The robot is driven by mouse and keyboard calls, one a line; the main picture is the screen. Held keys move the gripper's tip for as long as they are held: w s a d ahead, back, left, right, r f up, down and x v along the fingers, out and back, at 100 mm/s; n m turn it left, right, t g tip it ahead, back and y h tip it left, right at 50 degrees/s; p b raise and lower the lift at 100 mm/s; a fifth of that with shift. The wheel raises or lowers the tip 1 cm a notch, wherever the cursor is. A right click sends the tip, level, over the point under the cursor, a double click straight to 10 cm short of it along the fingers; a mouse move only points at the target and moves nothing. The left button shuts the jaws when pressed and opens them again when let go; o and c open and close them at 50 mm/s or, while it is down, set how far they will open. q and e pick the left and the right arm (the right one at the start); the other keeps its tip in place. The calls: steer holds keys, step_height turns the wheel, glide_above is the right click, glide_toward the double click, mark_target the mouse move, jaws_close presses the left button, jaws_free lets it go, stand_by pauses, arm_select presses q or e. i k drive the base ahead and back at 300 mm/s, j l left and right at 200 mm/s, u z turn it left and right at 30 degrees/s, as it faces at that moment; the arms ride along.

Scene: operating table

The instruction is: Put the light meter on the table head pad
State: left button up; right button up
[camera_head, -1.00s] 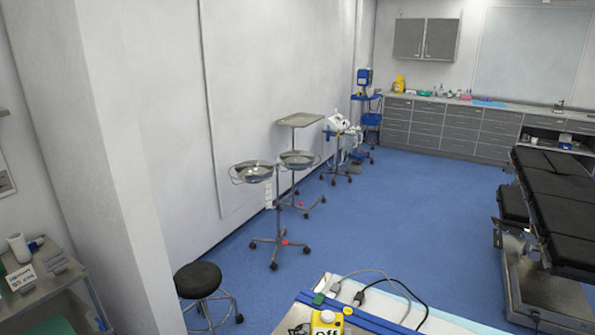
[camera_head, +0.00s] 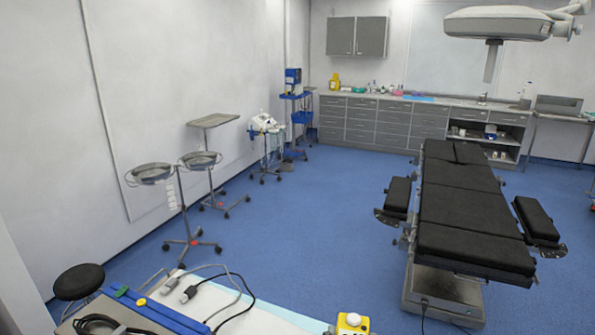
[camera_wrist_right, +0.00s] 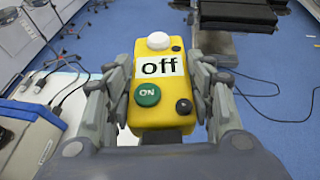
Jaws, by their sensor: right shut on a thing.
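The light meter (camera_wrist_right: 152,108) is a yellow box with a white dome, a green ON button and a display reading "off". My right gripper (camera_wrist_right: 158,75) is shut on its two sides in the right wrist view. The meter's top also shows at the bottom edge of the head view (camera_head: 350,323); the gripper is hidden there. The operating table (camera_head: 457,210) has black pads and stands right of centre, well beyond the meter. Its nearest end pad (camera_head: 475,250), apparently the head pad, is bare. My left gripper is not in view.
A white-topped surface (camera_head: 255,318) with cables and a blue-edged case (camera_head: 150,312) is in front. Padded arm boards stick out left (camera_head: 398,194) and right (camera_head: 537,220) of the table. A stool (camera_head: 79,281) is at left. Blue floor (camera_head: 310,230) is clear between.

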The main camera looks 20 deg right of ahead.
mark_target(483, 244)
steer(key=l+z, duration=0.1)
steer(key=l, duration=0.35)
steer(key=i+l, duration=0.15)
steer(key=l, duration=0.3)
steer(key=i+l+z, duration=0.15)
steer(key=l, duration=0.75)
steer(key=i+l+z, duration=0.15)
steer(key=l, duration=0.3)
steer(key=i+l+z, duration=0.1)
steer(key=i+l, duration=0.15)
steer(key=i, duration=0.25)
steer(key=i+l+z, duration=0.1)
steer(key=i+l, duration=0.15)
steer(key=i, duration=0.25)
steer(key=i+l+z, duration=0.15)
steer(key=i, duration=0.4)
